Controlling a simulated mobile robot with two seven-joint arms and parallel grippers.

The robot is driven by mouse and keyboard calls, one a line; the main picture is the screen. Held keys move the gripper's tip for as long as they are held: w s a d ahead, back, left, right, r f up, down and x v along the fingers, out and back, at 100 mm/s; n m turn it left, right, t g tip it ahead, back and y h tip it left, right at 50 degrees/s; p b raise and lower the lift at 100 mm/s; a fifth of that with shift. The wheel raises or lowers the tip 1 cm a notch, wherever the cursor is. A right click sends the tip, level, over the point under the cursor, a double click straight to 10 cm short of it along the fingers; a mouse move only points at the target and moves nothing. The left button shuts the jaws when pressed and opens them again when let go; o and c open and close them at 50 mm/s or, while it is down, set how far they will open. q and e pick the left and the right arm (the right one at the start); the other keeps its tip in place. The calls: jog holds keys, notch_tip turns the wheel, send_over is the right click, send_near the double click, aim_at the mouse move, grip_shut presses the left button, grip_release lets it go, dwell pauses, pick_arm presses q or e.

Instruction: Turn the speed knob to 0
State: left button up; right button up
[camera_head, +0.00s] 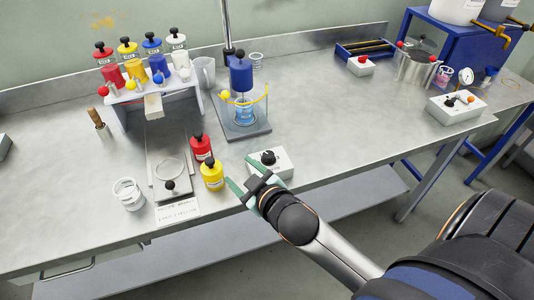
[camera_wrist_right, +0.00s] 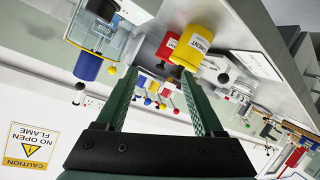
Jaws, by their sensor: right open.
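A white box (camera_head: 282,164) stands near the front edge of the bench, in front of the stirrer. It has a black knob (camera_head: 268,158) on top, probably the speed knob; its scale and pointer are too small to read. My right gripper (camera_head: 242,173) has green fingers and is open at the box's left front side, close to the knob. I cannot tell whether a finger touches the box. The open, empty fingers also show in the right wrist view (camera_wrist_right: 160,75), where I cannot make out the knob clearly. My left gripper is not in view.
A yellow pot (camera_head: 212,176) and a red pot (camera_head: 201,147) stand just left of my right gripper. The blue-topped stirrer (camera_head: 241,75) with a beaker stands behind the box.

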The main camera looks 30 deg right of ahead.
jog(key=w+a+r+n+t+y, duration=0.25)
jog(key=w+r+t, duration=0.25)
jog(key=r, duration=0.5)
jog(key=s+a+r+n+g+y, duration=0.2)
jog(key=a+r+n+g+y, duration=0.3)
jog(key=a+r+n+y, duration=1)
jog(key=n+g+h, duration=1.4)
jog(key=n+h, duration=0.1)
jog(key=h, duration=0.3)
send_over(268, 154)
notch_tip(268, 154, down, 16)
notch_tip(268, 154, down, 12)
jog(key=shift+r+p, duration=0.15)
jog(key=shift+p, duration=0.45)
